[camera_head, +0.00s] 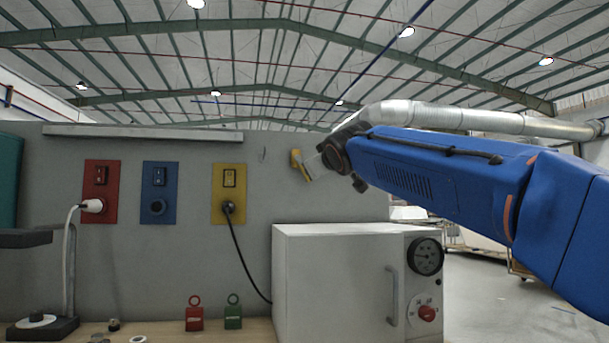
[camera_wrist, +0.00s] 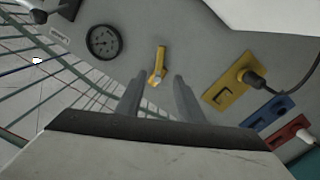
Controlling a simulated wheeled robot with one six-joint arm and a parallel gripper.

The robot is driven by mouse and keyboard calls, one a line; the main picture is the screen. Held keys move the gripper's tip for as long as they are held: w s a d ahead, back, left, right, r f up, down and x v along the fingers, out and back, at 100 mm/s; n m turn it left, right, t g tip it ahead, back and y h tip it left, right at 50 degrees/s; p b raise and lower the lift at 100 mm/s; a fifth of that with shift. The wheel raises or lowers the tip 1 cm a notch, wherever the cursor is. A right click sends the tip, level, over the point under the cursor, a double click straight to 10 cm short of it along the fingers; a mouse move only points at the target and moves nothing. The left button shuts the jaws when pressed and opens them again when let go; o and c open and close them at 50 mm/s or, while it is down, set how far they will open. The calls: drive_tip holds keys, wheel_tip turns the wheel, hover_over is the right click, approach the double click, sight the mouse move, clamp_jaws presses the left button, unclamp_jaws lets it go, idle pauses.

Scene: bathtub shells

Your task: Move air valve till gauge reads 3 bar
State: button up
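The yellow air valve handle (camera_wrist: 158,62) is on the grey wall, ahead of my gripper in the wrist view. It also shows in the head view (camera_head: 297,161), just left of my gripper (camera_head: 313,164). My gripper (camera_wrist: 157,97) is open, with its two fingers apart on either side of the line to the handle. The fingertips look short of the handle, and nothing is held. A round dark gauge (camera_wrist: 103,41) is on the same wall, left of the handle in the wrist view. Its reading is too small to tell. My arm seems to hide it in the head view.
A white cabinet (camera_head: 330,285) with another round gauge (camera_head: 427,257) and a red knob stands below my arm. Red (camera_head: 101,207), blue (camera_head: 160,208) and yellow (camera_head: 229,182) socket panels are on the wall at left. A black cable hangs from the yellow panel.

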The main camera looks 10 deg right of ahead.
drive_tip(key=w, duration=1.6)
drive_tip(key=shift+w+f, duration=0.1)
clamp_jaws()
